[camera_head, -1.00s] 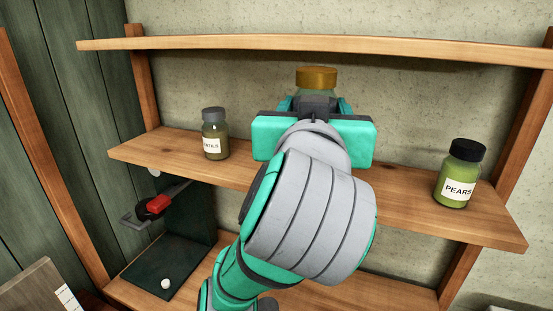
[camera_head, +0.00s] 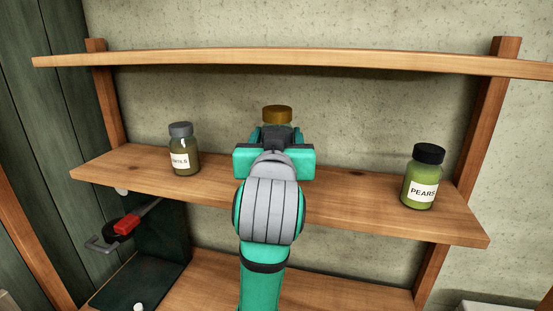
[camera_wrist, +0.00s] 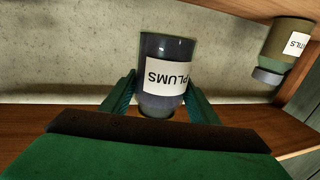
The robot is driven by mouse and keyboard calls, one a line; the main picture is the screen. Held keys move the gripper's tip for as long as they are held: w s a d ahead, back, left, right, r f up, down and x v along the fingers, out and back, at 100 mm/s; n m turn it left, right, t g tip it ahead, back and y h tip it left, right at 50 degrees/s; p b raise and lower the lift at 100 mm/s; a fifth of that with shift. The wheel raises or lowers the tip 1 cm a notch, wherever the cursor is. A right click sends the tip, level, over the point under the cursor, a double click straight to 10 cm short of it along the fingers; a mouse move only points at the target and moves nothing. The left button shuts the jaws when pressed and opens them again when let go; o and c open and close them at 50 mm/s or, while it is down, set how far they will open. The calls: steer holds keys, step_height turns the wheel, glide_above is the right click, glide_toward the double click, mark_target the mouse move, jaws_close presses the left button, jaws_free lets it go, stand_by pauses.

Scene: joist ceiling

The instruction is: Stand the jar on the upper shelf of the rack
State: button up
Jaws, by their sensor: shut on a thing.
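The plums jar, dark with a white label, is upside down in the wrist view (camera_wrist: 165,75). In the head view only its gold-lidded top (camera_head: 277,113) shows above my gripper (camera_head: 276,132). My gripper is shut on the jar, with a finger on each side of it in the wrist view (camera_wrist: 158,95). The rack has a top board (camera_head: 300,59), a middle board (camera_head: 330,213) and a lower board (camera_head: 340,292). The jar is between the heights of the top and middle boards. My gripper hides its base in the head view; the wrist view shows wall around the base.
A grey-lidded jar (camera_head: 183,150) stands at the left of the middle board. A pears jar (camera_head: 423,178) stands at its right. The middle board is bare between them, partly hidden by my arm. A red-and-black tool (camera_head: 125,226) is at lower left. Uprights flank the rack.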

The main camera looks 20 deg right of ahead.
steer(key=w+f, duration=0.2)
steer(key=shift+w+d+f, duration=0.1)
steer(key=shift+d+f, duration=0.25)
steer(key=shift+w+d+f, duration=0.1)
steer(key=shift+w+f, duration=0.05)
steer(key=shift+f, duration=0.8)
steer(key=shift+w+f, duration=0.1)
steer(key=shift+f, duration=0.8)
steer(key=shift+f, duration=0.1)
steer(key=o, duration=1.3)
